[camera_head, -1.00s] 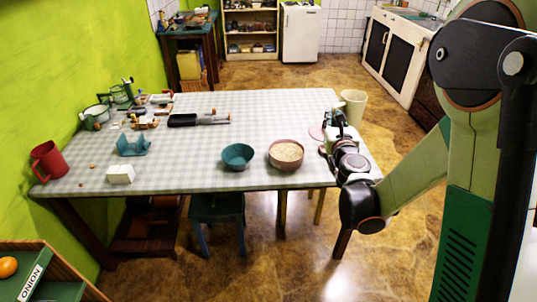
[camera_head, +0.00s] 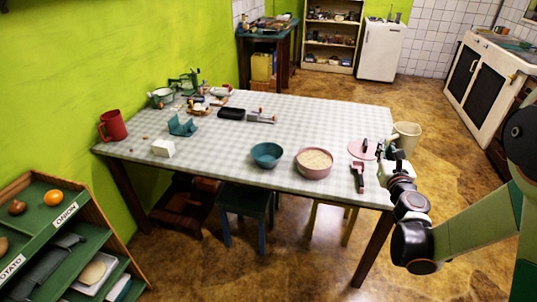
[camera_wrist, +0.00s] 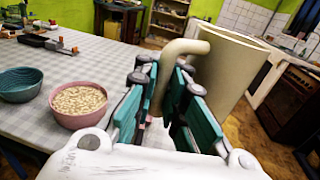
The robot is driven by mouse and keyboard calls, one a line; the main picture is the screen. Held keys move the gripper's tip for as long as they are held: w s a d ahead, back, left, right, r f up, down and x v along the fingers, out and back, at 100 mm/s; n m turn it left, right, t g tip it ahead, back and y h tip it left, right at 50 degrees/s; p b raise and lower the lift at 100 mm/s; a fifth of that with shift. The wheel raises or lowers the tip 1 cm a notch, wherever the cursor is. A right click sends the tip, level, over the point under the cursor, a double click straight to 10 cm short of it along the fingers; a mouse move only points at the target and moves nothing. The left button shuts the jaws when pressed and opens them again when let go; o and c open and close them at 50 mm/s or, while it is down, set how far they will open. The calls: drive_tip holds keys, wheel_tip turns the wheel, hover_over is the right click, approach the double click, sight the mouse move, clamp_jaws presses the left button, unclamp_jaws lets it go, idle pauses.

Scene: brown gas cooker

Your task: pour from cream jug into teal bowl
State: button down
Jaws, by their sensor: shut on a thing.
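The cream jug (camera_head: 407,138) is at the right end of the table in the head view, upright and large in the wrist view (camera_wrist: 228,72). My gripper (camera_head: 392,160) is shut on the jug's handle; in the wrist view its teal fingers (camera_wrist: 168,100) stand on both sides of the handle. The jug's inside is hidden. The teal bowl (camera_head: 267,154) stands on the table left of the pink bowl, well left of my gripper. It also shows at the left edge of the wrist view (camera_wrist: 20,84) and looks empty.
A pink bowl (camera_head: 314,170) full of pale grains stands between the teal bowl and my gripper. A pink disc (camera_head: 361,149) lies near the table's right end. A white block (camera_head: 163,148), a red mug (camera_head: 112,126) and small items are on the left. The checked tabletop (camera_head: 225,155) is clear between them.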

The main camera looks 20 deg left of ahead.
drive_tip(key=s+a+f+n+g+y+b, duration=0.1)
drive_tip(key=a+f+n+g+y, duration=0.3)
drive_tip(key=a, duration=0.7)
drive_tip(key=s+a+f+n+y+b, duration=0.15)
drive_tip(key=a+f, duration=0.35)
drive_tip(key=a, duration=0.5)
drive_tip(key=s+a+f+n+g+y, duration=0.1)
drive_tip(key=s+a+f+g, duration=0.1)
drive_tip(key=a, duration=0.4)
drive_tip(key=s+a+f+n+g+y+b, duration=0.1)
drive_tip(key=s+a+f+g+y, duration=0.1)
drive_tip(key=s+a+f, duration=0.2)
drive_tip(key=s+a+f+n+g+y+b, duration=0.1)
drive_tip(key=s+a+f, duration=0.3)
drive_tip(key=a, duration=0.5)
drive_tip(key=shift+a+f+n+g+y, duration=0.2)
drive_tip(key=shift+f+n+g+y, duration=0.15)
drive_tip(key=shift+n+y, duration=0.25)
drive_tip(key=shift+r, duration=0.2)
